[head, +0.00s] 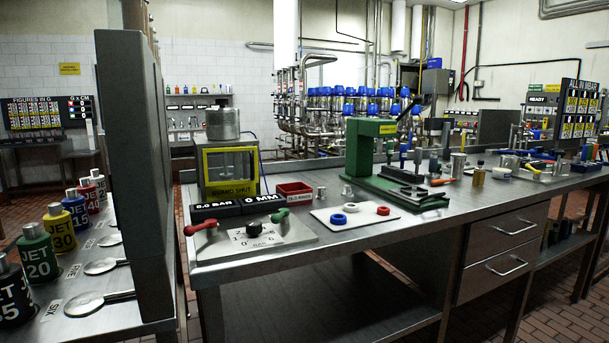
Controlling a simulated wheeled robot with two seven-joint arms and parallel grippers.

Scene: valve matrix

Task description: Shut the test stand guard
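The test stand (231,170) is on the steel bench left of centre, with a metal cylinder on top. A yellow-framed guard (205,168) with a see-through panel covers its front. A yellow label along the frame's bottom seems to read "GUARD SHUT". The guard looks closed over the front; any small gap cannot be made out. Below it, a black display (235,207) shows "0.0 BAR" and "0 MM". Neither gripper is in view.
A control plate (268,238) with red, black and green handles is in front of the stand. A red tray (294,190), white ring board (330,216) and green press (361,150) stand to its right. A tall grey panel (135,170) rises at left, beside several labelled jet bottles (61,228).

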